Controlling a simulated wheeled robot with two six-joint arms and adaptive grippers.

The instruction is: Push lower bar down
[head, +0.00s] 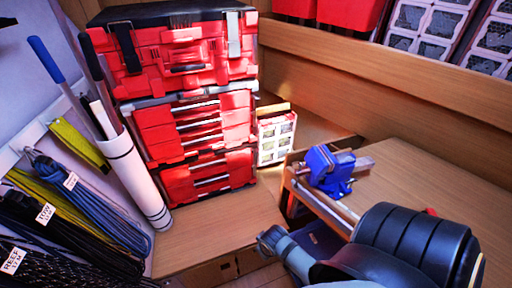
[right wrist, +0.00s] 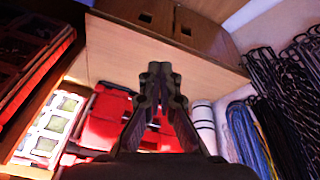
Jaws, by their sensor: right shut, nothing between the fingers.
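A stack of red tool boxes (head: 190,120) stands at the back left with a black lid. A long grey bar (head: 185,95) runs across it below the top box. Lower down, silver bars (head: 211,180) cross the drawer fronts. I cannot tell which is the task's lower bar. My right gripper (head: 268,240) is low in front of the stack, over the edge of the wooden surface and apart from the bars. In the right wrist view its fingers (right wrist: 160,75) are together and empty, with the red boxes (right wrist: 105,118) behind. My left gripper is not in view.
A blue vise (head: 330,170) sits on the wooden bench to the right. A white tube (head: 135,175) with handles in it leans left of the boxes. Coiled ropes (head: 85,205) hang at the far left. The wooden top (head: 215,232) before the boxes is clear.

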